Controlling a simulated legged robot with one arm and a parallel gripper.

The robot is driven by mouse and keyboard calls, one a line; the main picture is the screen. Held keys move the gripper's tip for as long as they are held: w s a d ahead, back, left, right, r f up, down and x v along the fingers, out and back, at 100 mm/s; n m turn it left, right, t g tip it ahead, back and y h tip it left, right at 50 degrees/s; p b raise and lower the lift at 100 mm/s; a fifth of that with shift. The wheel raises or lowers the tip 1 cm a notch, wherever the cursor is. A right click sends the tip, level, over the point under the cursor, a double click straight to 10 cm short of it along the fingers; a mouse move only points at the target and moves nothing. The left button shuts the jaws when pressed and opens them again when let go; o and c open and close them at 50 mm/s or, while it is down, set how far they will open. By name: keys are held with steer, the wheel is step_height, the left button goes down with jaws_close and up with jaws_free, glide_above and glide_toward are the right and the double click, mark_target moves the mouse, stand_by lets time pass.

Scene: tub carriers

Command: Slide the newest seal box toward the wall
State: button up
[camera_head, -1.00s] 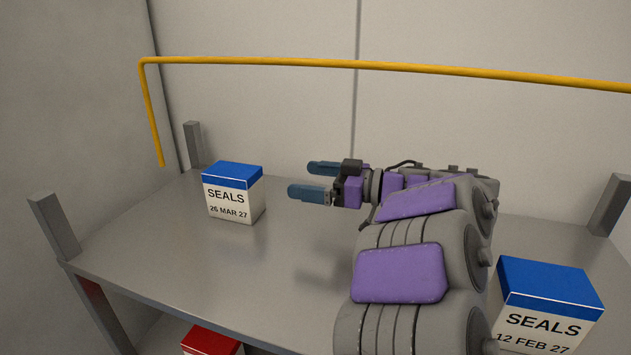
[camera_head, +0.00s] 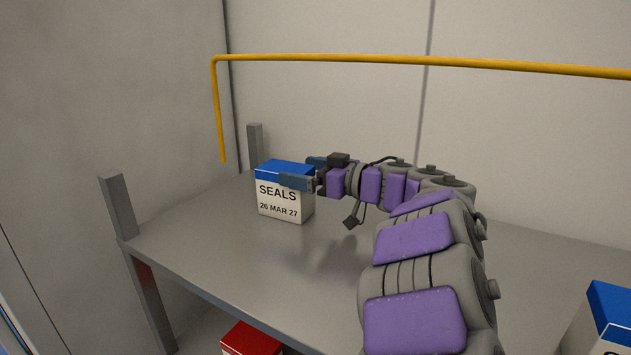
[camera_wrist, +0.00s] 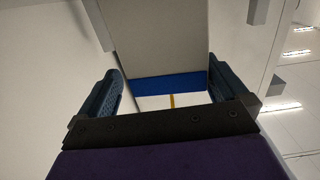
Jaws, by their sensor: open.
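The seal box marked "SEALS 26 MAR 27" (camera_head: 275,208), white with a blue top, stands upright on the grey shelf (camera_head: 215,260) at its left part. My gripper (camera_head: 304,172) is open at the box's upper right. The near finger overlaps the front face's upper right corner in the head view; the far finger is partly hidden. In the wrist view, the fingers of my gripper (camera_wrist: 172,88) lie to either side of the box's pale face and blue band (camera_wrist: 168,86). I cannot tell whether they touch it. A second blue-topped box (camera_head: 612,308) is cut off at the right edge, its date unseen.
A yellow rail (camera_head: 400,60) runs above the shelf before the pale back wall (camera_head: 330,110). A grey wall (camera_head: 110,90) is at the left. Grey posts (camera_head: 118,205) rise at the shelf corners. A red box (camera_head: 250,340) is below. The shelf middle is bare under my arm.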

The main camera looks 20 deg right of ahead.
mark_target(291, 170)
steer(key=shift+a, duration=1.5)
steer(key=shift+c, duration=1.4)
steer(key=shift+d, duration=1)
steer(key=c, duration=0.9)
steer(key=shift+s+a, duration=0.15)
steer(key=shift+a, duration=0.7)
steer(key=shift+s+a+f+p, duration=0.1)
steer(key=shift+s+a+p, duration=0.25)
steer(key=shift+s, duration=0.25)
